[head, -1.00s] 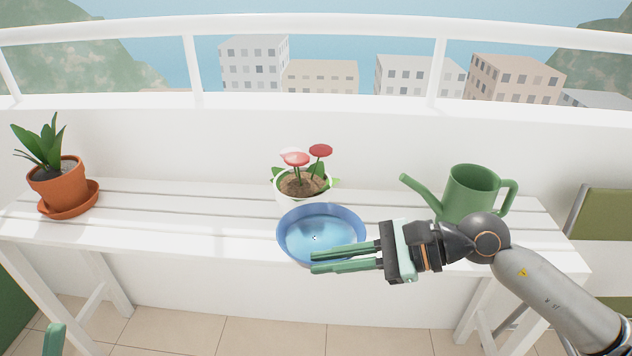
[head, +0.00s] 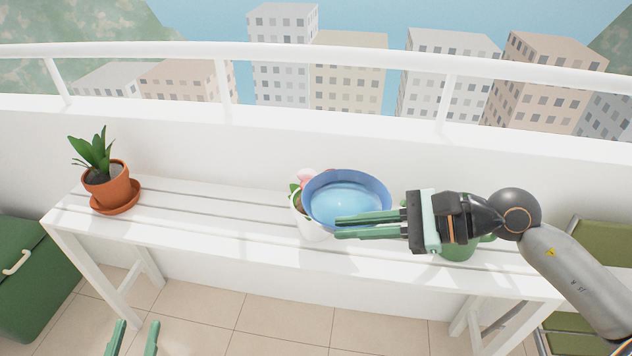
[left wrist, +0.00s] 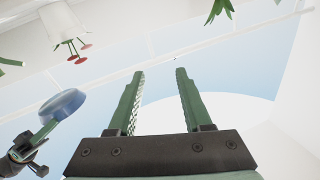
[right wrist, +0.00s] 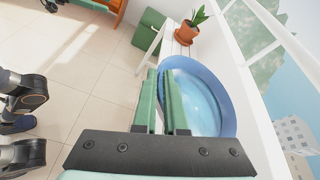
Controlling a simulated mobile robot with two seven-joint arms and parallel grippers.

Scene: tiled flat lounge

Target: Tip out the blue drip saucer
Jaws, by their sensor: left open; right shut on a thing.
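The blue drip saucer (head: 380,187) is in the middle of the head view, in front of the flower pot, with pale blue water in it. It looks about level. It also shows in the left wrist view (left wrist: 66,106) and, close up, in the right wrist view (right wrist: 226,97). My right gripper (head: 337,227) is shut on the saucer's near rim, its fingers pointing left, and holds it above the bench. My left gripper (head: 133,323) is open and empty at the lower left, apart from the saucer; its open fingers fill the left wrist view (left wrist: 159,72).
The white slatted bench (head: 220,225) is clear between the terracotta pot (head: 108,186) and the white flower pot (head: 308,228), partly hidden by the saucer. The green watering can (head: 458,250) is mostly hidden behind my right gripper. A green box (head: 35,290) stands left; railing behind.

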